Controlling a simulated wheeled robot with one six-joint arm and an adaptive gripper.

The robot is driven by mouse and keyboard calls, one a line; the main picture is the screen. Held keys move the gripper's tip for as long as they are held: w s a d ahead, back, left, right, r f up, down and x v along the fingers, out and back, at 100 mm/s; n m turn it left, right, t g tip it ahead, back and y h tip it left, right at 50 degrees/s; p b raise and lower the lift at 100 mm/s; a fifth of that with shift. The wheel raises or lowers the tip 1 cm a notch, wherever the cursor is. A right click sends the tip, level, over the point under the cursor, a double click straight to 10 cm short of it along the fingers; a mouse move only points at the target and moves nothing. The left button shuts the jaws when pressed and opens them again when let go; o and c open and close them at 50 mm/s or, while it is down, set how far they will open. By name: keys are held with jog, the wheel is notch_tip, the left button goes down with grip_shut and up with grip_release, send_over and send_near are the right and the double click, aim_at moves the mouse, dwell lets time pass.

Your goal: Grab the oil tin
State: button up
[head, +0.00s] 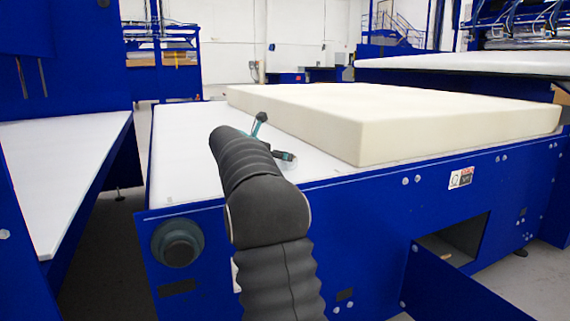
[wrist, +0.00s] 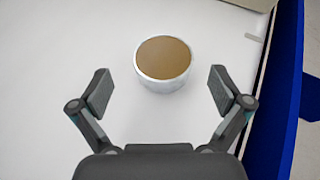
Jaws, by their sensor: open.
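A round tin with a silvery-white side and a flat brown top (wrist: 163,60) stands upright on a white surface in the wrist view; I take it to be the oil tin. My gripper (wrist: 158,92) is open and empty, with one finger on each side of the picture. The tin lies between the lines of the two fingers, mostly a little beyond their tips, touching neither. In the head view my gripper (head: 272,140) shows partly past my dark arm, over the white table top. I cannot make out the tin there.
The white table top (head: 180,150) has a blue frame (head: 360,210). A thick cream foam block (head: 400,125) lies on it to the right. A blue frame edge (wrist: 285,90) runs down the right of the wrist view. Another white-topped blue table (head: 60,160) stands left across a gap.

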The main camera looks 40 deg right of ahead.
jog(key=x, duration=0.5)
jog(key=shift+s+f, duration=0.2)
jog(key=shift+f, duration=0.2)
jog(key=shift+r, duration=0.1)
jog(key=c, duration=1.4)
jog(key=shift+c, duration=0.2)
